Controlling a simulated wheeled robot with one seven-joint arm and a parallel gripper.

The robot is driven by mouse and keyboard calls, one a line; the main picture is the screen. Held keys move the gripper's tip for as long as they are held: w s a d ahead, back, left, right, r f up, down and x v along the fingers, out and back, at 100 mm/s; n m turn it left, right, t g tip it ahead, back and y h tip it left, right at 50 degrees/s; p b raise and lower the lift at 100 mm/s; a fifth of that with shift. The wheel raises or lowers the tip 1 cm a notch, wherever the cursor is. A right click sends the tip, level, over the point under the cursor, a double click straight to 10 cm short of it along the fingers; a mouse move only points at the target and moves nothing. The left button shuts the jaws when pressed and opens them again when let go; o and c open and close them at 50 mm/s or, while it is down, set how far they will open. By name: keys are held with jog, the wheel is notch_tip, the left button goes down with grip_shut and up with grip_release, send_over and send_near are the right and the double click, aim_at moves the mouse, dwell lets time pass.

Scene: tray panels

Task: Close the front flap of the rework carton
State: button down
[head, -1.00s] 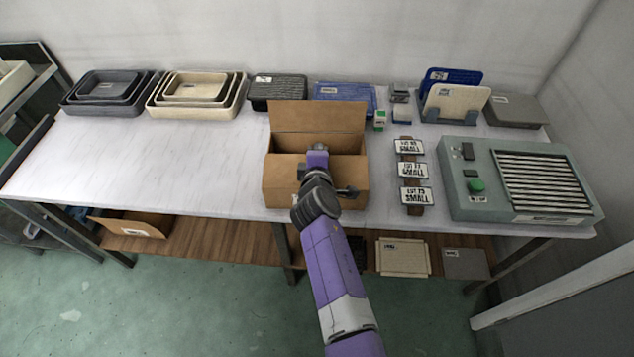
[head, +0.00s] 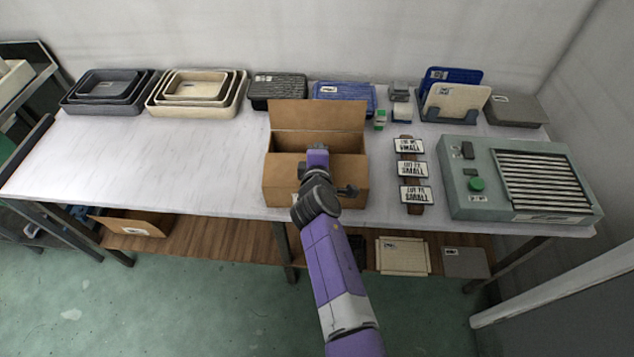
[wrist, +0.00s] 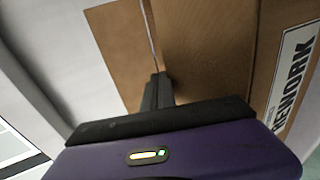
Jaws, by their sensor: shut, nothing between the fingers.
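The rework carton (head: 278,197) stands on the table with its back flap (head: 318,117) raised. Its front flap (head: 283,168) appears folded inward over the front part of the opening; I cannot tell if it is fully level. A dark strip of opening (head: 345,143) shows behind it. In the wrist view the front flap (wrist: 205,45) lies beside the front wall with the REWORK label (wrist: 292,72). My gripper (head: 318,152) is over the carton's front. Its shut, empty fingers (wrist: 158,82) are at the flap in the wrist view; contact is unclear. The head view hides the fingertips.
Sign plates (head: 412,170) and a green-grey machine (head: 455,195) stand to the right. Nested trays (head: 155,108) and lidded boxes (head: 272,103) line the back. The table left of the carton (head: 190,160) is clear.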

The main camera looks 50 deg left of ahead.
jog(key=shift+s+d+f, duration=0.35)
jog(key=shift+s+d, duration=0.1)
jog(key=shift+d, duration=0.1)
notch_tip(320, 180, up, 14)
jog(key=p, duration=0.4)
jog(key=shift+d, duration=0.15)
jog(key=shift+s, duration=0.1)
